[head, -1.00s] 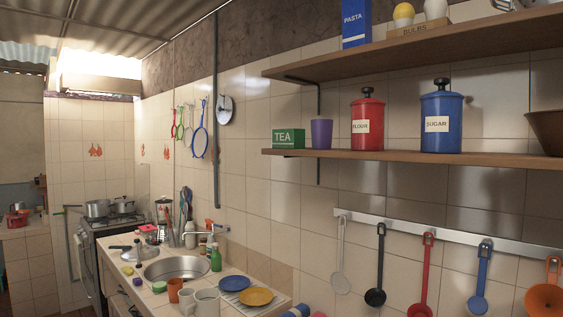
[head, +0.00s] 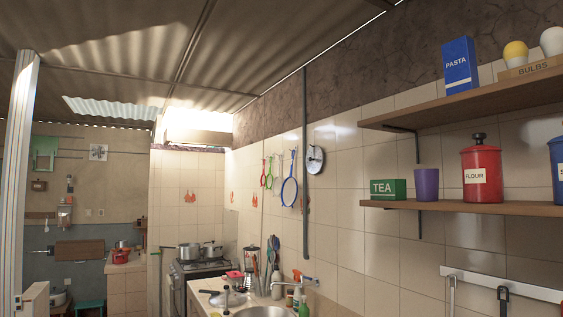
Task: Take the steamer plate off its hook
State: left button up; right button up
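A round, pale grey metal disc (head: 315,159), which looks like the steamer plate, hangs flat against the tiled wall right of centre in the head view. It is just right of a dark vertical pipe (head: 305,215). The hook behind or above it is too small to make out. Neither of my grippers is in view, and nothing touches the disc.
Strainers, the nearest with a blue rim (head: 289,192), hang left of the disc. Below are a sink (head: 262,312), bottles and a utensil holder. Shelves with a green tea box (head: 388,189), purple cup (head: 427,184) and red flour canister (head: 481,174) jut out at right.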

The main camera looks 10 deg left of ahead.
aim_at(314, 160)
jog(key=i+j+u, duration=0.5)
jog(key=i+u, duration=0.65)
jog(key=i, duration=1.1)
jog(key=i+z, duration=0.25)
jog(key=i, duration=0.2)
jog(key=i+j+z, duration=0.3)
jog(key=i, duration=0.15)
jog(key=i+j+z, duration=0.25)
jog(key=i, duration=0.2)
jog(key=i+j+z, duration=0.3)
jog(key=z, duration=0.15)
jog(key=i+j+z, duration=0.45)
jog(key=k+l, duration=0.05)
